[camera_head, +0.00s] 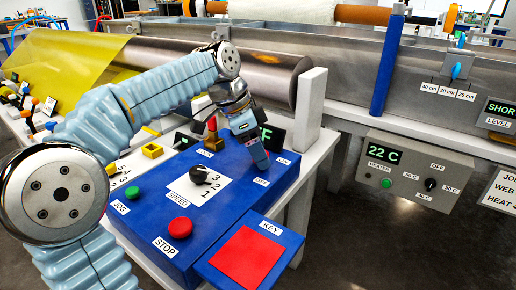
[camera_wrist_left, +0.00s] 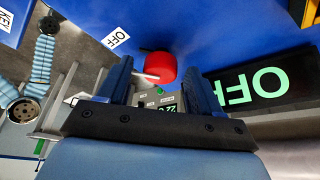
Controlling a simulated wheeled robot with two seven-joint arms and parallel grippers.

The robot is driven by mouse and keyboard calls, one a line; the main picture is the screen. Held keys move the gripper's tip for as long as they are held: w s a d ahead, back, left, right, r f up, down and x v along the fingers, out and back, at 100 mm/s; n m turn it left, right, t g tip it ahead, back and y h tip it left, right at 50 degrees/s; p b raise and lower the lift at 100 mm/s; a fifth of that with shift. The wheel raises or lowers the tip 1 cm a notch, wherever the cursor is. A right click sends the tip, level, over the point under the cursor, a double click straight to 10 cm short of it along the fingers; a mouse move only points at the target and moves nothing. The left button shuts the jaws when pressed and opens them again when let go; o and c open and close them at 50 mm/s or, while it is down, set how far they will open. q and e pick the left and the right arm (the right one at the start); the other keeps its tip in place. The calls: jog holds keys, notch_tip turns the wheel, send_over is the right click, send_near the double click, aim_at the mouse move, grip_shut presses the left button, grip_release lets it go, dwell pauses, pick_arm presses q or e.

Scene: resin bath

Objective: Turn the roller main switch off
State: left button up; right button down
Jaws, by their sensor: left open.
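In the head view my left gripper (camera_head: 262,162) reaches down over the console's right side, hiding the switch and part of the display (camera_head: 275,138).
The console also carries a red STOP button (camera_head: 180,228), a green JOG button (camera_head: 132,192), a black speed knob (camera_head: 200,174) and a red key pad (camera_head: 247,257). A metal roller (camera_head: 240,68) lies behind. A grey heater box (camera_head: 412,172) stands to the right.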

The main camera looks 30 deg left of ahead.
pick_arm(q)
jog(key=p+v, duration=0.3)
jog(key=v, duration=1)
jog(key=shift+s+a+r, duration=0.15)
jog(key=shift+r, duration=0.15)
